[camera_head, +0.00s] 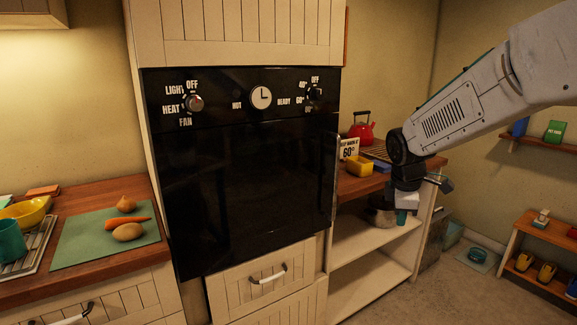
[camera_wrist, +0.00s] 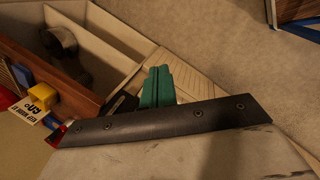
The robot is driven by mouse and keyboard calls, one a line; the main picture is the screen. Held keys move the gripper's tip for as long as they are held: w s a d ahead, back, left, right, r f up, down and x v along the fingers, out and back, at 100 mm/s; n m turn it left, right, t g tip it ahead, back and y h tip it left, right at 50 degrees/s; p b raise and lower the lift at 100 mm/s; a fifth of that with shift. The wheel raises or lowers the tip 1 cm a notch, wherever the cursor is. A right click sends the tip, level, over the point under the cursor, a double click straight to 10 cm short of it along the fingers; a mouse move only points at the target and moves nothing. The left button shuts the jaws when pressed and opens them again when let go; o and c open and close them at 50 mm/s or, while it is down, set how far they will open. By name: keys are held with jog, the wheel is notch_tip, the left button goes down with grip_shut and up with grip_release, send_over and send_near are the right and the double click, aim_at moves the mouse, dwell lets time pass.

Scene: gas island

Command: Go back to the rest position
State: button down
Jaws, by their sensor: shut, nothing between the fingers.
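My gripper (camera_head: 402,215) hangs at the end of my arm on the right of the head view, in front of the wooden counter and open shelves. In the wrist view its green fingers (camera_wrist: 157,88) are together, with nothing between them. The arm reaches in from the upper right, apart from the black oven (camera_head: 245,185). The oven door is shut, and its handle (camera_head: 335,180) is to the left of my gripper.
A pot (camera_head: 380,212) is on the shelf below. A cutting board (camera_head: 85,245) with vegetables lies at left. Floor (camera_head: 460,285) at right is partly clear.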

jog(key=s+a+r+m+y, duration=0.1)
jog(key=s+m, duration=0.6)
jog(key=s, duration=1.1)
jog(key=s+r+m+g, duration=0.1)
jog(key=s+r+m, duration=0.2)
jog(key=s, duration=1.4)
jog(key=m, duration=0.4)
jog(key=shift+s+a+r+m+y, duration=0.4)
